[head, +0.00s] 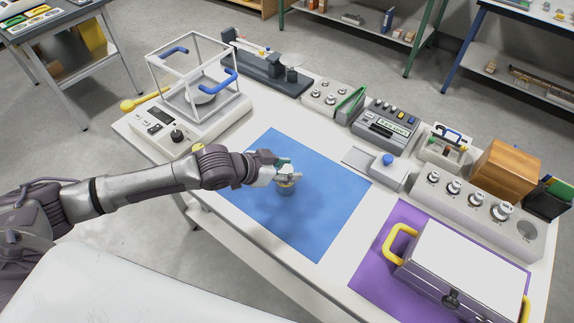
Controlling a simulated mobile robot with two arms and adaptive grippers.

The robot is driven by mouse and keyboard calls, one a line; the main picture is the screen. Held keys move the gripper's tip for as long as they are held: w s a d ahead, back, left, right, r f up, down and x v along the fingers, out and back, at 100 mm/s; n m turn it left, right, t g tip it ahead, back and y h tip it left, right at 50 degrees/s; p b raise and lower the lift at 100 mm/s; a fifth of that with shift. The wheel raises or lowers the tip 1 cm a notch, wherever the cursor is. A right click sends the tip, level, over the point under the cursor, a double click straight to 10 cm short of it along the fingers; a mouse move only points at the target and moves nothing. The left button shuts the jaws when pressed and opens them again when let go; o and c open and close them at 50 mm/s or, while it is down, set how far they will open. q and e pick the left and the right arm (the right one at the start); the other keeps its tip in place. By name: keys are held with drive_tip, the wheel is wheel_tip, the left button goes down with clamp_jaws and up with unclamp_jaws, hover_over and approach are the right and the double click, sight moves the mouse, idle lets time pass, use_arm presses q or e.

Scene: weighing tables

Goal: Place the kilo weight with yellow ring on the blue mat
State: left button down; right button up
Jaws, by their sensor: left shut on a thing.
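My left gripper (283,172) reaches in from the left over the middle of the blue mat (330,198). It is shut on the kilo weight with yellow ring (287,186), a small metal piece that is largely hidden by the fingers. A soft shadow lies on the mat just below the weight. I cannot tell whether the weight's base touches the mat. The blue mat lies flat on the white table and is otherwise bare. My right gripper is not in view.
A balance in a glass-like frame (151,66) stands behind left. A weight block (457,197) with several metal weights and a purple mat (368,277) bearing a silver case (465,272) with yellow handles are at right. Instruments line the back edge.

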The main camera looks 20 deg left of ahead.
use_arm(q)
drive_tip(key=shift+d, duration=0.1)
drive_tip(key=c, duration=0.6)
unclamp_jaws()
drive_tip(key=shift+c, duration=0.2)
drive_tip(key=shift+s, duration=0.1)
drive_tip(key=v, duration=1.2)
drive_tip(key=shift+b, duration=0.45)
drive_tip(key=shift+r, duration=0.1)
